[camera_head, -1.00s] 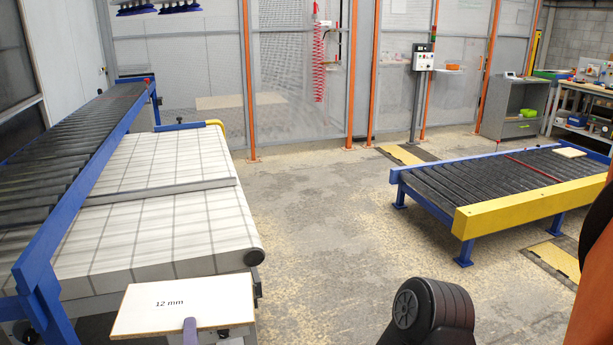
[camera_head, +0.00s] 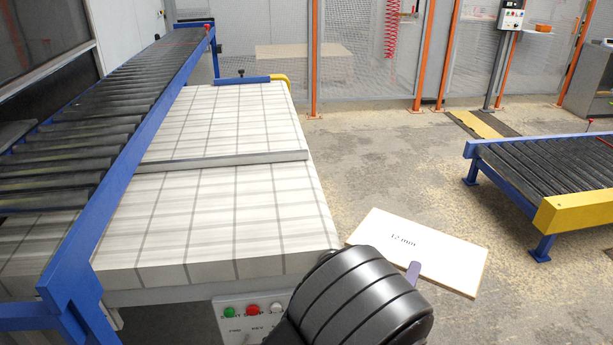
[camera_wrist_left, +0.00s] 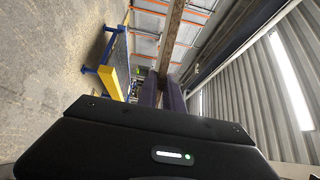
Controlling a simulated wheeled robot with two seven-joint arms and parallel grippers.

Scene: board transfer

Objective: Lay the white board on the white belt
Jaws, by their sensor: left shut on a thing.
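The white board (camera_head: 420,248), a thin rectangle marked "12 mm", is held in the air to the right of the belt's near right corner. In the head view it overlaps the floor, apart from the belt. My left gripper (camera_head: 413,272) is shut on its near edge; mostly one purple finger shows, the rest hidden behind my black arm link. In the left wrist view the fingers (camera_wrist_left: 162,90) close on the board (camera_wrist_left: 172,40), seen edge-on as a brown strip. The white belt (camera_head: 225,215) has grey grid lines and a bare near part. My right gripper is out of view.
A grey bar (camera_head: 225,162) crosses the belt. A blue-framed roller conveyor (camera_head: 110,120) runs along its left side. A button panel (camera_head: 252,312) is below its front end. Another roller conveyor (camera_head: 560,165) with a yellow end beam (camera_head: 580,205) stands right, across open floor.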

